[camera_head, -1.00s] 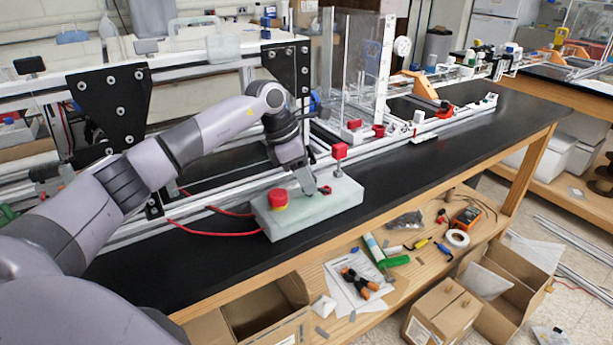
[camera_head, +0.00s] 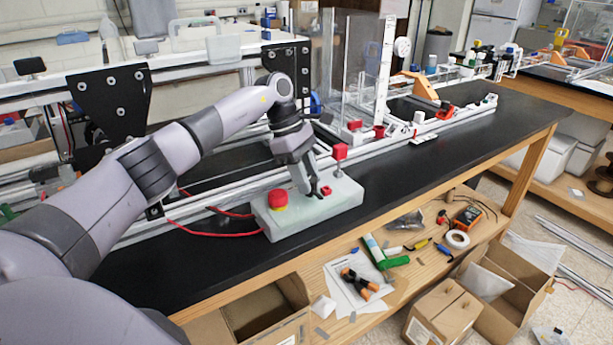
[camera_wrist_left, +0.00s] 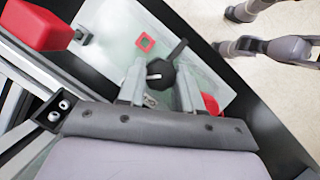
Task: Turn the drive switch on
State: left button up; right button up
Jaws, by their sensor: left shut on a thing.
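A pale grey-green control box (camera_head: 315,218) sits on the black bench top. It carries a red stop button (camera_head: 278,199) on a yellow collar at its left, and a small red square (camera_head: 326,190) towards its right. My left gripper (camera_head: 312,191) reaches down to the box between these two. In the wrist view, the left gripper (camera_wrist_left: 160,92) is shut on a black knob (camera_wrist_left: 163,74) with a short arm, which I take for the drive switch. The red square also shows there (camera_wrist_left: 145,43), just past the fingers. My right gripper is not in view.
A red block on a post (camera_head: 340,151) stands close behind the box, right of my wrist. Red cables (camera_head: 215,233) leave the box to the left. A metal rail (camera_head: 390,139) runs behind it. The bench right of the box (camera_head: 440,150) is clear.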

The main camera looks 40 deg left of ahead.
pick_arm(q)
jog(key=shift+r, duration=0.1)
jog(key=o, duration=1)
jog(key=shift+d, duration=0.1)
jog(key=shift+o, duration=0.2)
jog(key=shift+r, duration=0.1)
notch_tip(320, 180, up, 20)
jog(key=shift+p, duration=0.4)
